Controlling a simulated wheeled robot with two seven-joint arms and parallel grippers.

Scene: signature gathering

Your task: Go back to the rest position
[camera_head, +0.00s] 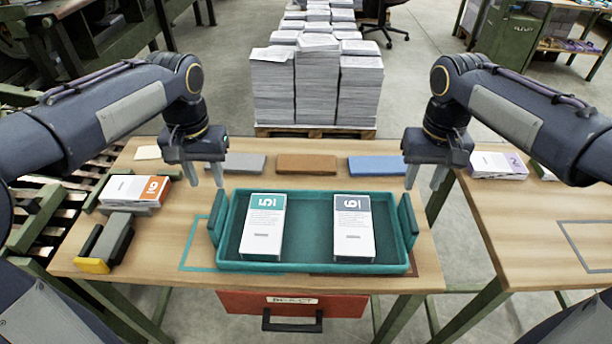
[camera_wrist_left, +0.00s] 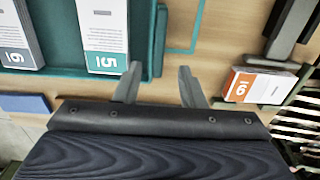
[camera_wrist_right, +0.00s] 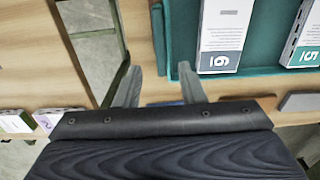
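My left gripper (camera_head: 203,178) hangs above the table near the back left corner of the teal tray (camera_head: 310,267). Its two fingers are apart with nothing between them; they also show in the left wrist view (camera_wrist_left: 158,84). My right gripper (camera_head: 424,180) hangs above the back right corner of the tray. Its fingers are apart and empty in the right wrist view (camera_wrist_right: 158,86). In the tray lie a stack marked 5 with a teal band (camera_head: 263,228) at the left and a stack marked 6 with a grey band (camera_head: 353,230) at the right.
An orange-banded stack (camera_head: 134,190) and a grey holder with a yellow end (camera_head: 105,243) are on the table's left. Grey (camera_head: 237,163), brown (camera_head: 306,164) and blue (camera_head: 376,165) blocks line the back. A second table (camera_head: 530,225) with a purple-banded stack (camera_head: 497,165) stands right, beyond a gap.

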